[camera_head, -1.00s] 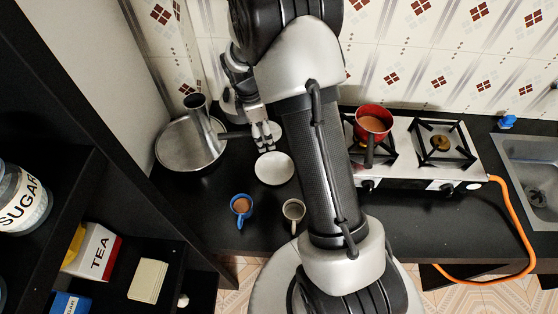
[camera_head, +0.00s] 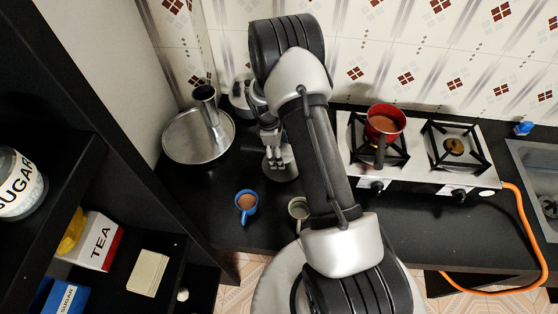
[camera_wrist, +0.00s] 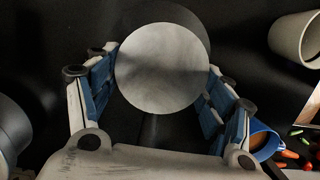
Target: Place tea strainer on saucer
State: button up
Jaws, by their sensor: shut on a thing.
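The tea strainer (camera_wrist: 162,68) shows in the wrist view as a pale, round disc between the two blue-and-grey fingers of my gripper (camera_wrist: 162,85). My gripper is shut on it at both sides. A dimmer round shape, which looks like the saucer (camera_wrist: 198,24), shows partly behind it. In the head view my gripper (camera_head: 280,160) is over the saucer (camera_head: 286,174), which lies on the black counter in shade, partly covered by the fingers. The strainer cannot be made out clearly there. I cannot tell whether strainer and saucer touch.
A blue cup (camera_head: 246,203) and a pale cup (camera_head: 298,208), half behind my arm, stand nearer the front edge. A red pot (camera_head: 385,122) sits on the stove (camera_head: 409,174) at right.

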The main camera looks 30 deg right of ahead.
jog(key=shift+f+b, duration=0.4)
jog(key=shift+f, duration=1.85)
jog(key=shift+f, duration=0.2)
jog(key=o, duration=1.1)
jog(key=shift+c, duration=0.2)
jog(key=shift+r, duration=0.15)
